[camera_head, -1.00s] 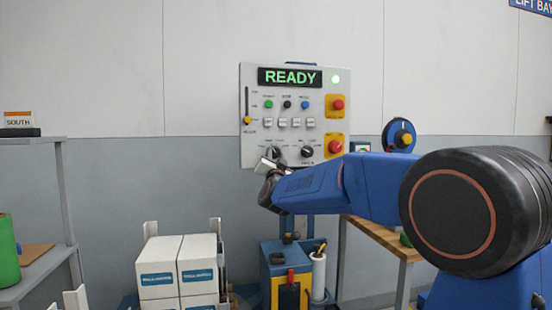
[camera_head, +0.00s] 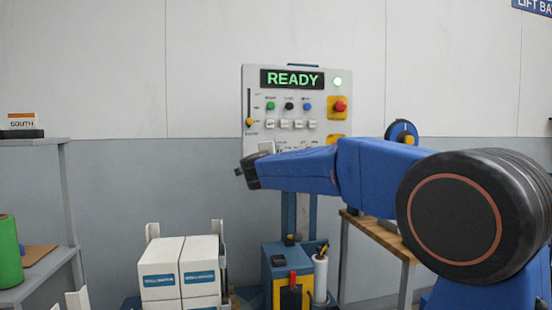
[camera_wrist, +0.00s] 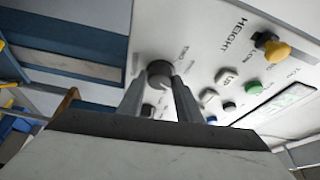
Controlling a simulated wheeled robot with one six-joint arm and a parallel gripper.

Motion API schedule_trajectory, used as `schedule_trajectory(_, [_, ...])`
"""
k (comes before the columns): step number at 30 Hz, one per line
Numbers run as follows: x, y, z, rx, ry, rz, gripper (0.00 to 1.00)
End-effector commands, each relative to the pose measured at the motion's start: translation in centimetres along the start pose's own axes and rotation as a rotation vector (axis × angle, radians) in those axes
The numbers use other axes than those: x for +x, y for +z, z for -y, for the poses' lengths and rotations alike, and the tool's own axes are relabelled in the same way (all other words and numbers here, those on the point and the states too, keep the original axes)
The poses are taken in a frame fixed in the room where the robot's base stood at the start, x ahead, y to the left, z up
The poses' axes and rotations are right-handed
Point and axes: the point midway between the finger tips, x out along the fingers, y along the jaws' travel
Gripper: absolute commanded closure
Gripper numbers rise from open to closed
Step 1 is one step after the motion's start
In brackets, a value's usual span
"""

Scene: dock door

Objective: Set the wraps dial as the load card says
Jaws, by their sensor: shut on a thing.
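A second dark dial (camera_wrist: 147,110) shows partly between the fingers. In the head view, my arm hides both dials. I cannot make out a load card.
A yellow HEIGHT slider knob (camera_wrist: 277,51) and coloured buttons lie near the gripper on the panel. A red stop button (camera_head: 340,106) is at the panel's right. White cartons (camera_head: 161,268) stand below left. A shelf with a SOUTH card (camera_head: 21,121) is far left.

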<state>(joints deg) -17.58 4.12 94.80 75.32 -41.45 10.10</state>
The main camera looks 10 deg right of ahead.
Motion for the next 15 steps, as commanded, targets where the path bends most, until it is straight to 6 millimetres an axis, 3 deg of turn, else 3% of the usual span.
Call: schedule_trajectory(15, [0.08,-0.15,0.3,0.42,0.177,-0.002,0.91])
